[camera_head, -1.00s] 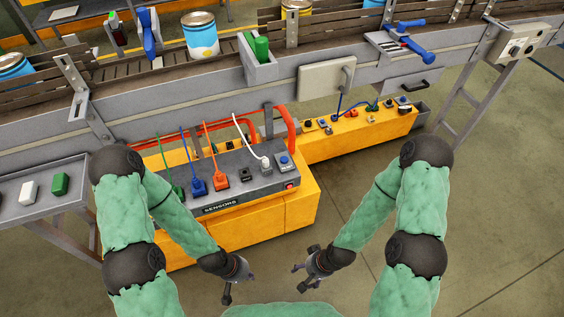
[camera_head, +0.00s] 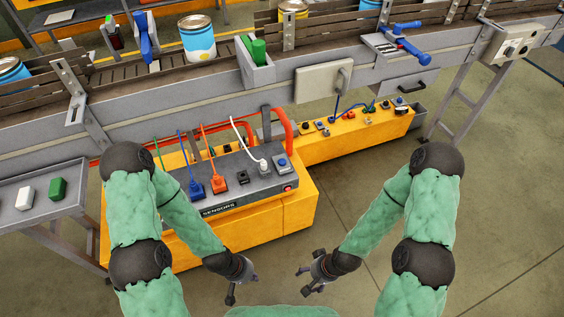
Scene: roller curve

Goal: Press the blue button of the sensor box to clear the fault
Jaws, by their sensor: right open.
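The sensor box is yellow with a grey top panel (camera_head: 225,180) marked SENSORS, below the conveyor at centre left. A blue button (camera_head: 283,162) sits on a small plate at the panel's right end. A lit red switch (camera_head: 288,188) is nearer the front corner. A blue plug (camera_head: 196,189), an orange plug (camera_head: 218,184) and a white plug (camera_head: 263,165) stand in the panel. My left gripper (camera_head: 243,287) is open and empty in front of the box. My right gripper (camera_head: 306,280) is open and empty, right of it, apart from the box.
The conveyor (camera_head: 150,105) with cans crosses behind the box. A red pipe (camera_head: 289,122) rises behind the button. Another yellow box (camera_head: 350,133) with buttons stands further right. A grey tray (camera_head: 45,195) holds white and green blocks. Floor is free at front right.

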